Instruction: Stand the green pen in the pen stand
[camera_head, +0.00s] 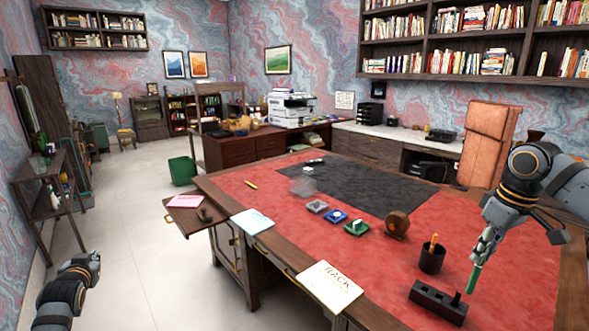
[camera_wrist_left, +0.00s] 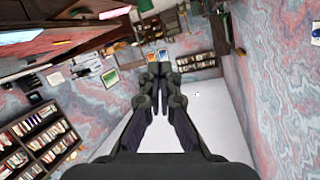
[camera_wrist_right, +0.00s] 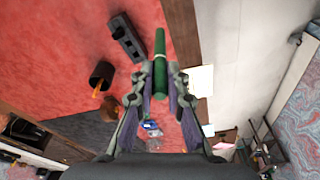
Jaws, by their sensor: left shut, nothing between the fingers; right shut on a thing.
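The green pen (camera_head: 474,278) is held by my right gripper (camera_head: 483,250), slightly tilted with its lower end pointing down. It also shows between the fingers of my right gripper (camera_wrist_right: 160,88) in the right wrist view as a green pen (camera_wrist_right: 160,58). A dark oblong block (camera_head: 436,303) with a short upright part lies just left of and below the pen in the head view, apart from it. A dark round cup (camera_head: 431,262) holds an orange pencil behind it. I cannot tell which is the pen stand. My left gripper (camera_wrist_left: 159,88) is shut and empty, away from the desk.
The red desk top (camera_head: 400,290) carries a black mat (camera_head: 370,185), a brown round object (camera_head: 397,223), several small coloured items and a yellow pencil (camera_head: 251,184). A book marked "RACK" (camera_head: 329,286) lies at the front edge. A drawer (camera_head: 188,222) stands open at the left.

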